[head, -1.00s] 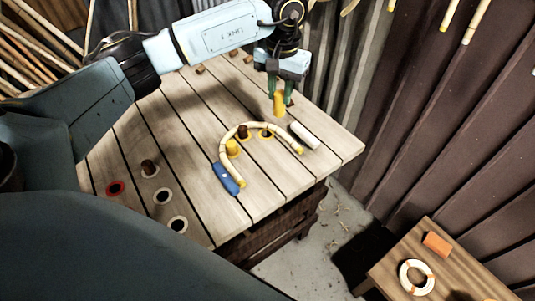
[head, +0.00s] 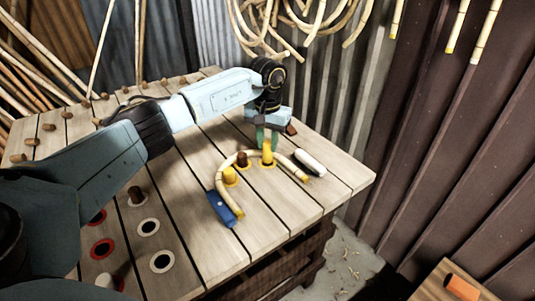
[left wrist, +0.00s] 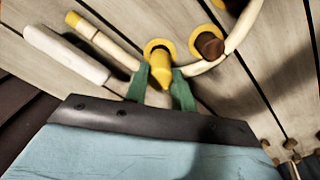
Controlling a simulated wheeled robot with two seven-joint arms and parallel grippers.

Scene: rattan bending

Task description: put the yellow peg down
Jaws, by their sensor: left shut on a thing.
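My left gripper (head: 267,142), with green fingers, is shut on the yellow peg (head: 267,153). The peg is upright at the yellow-ringed hole (head: 268,165) in the slatted table. In the left wrist view the peg (left wrist: 160,70) shows between the fingers, its lower end overlapping the yellow ring (left wrist: 152,44). I cannot tell how deep it sits in the hole. A bent rattan cane (head: 222,171) arcs round the far side of the pegs. A brown peg (head: 242,159) and another yellow peg (head: 229,175) stand beside it. My right gripper is not in view.
A white cylinder (head: 311,163) lies right of the held peg, near the cane's yellow end. A blue block (head: 221,209) lies by the other end. White-ringed holes (head: 162,261) and red-ringed holes (head: 102,249) are at the left. A side table (head: 430,291) holds an orange block (head: 462,287).

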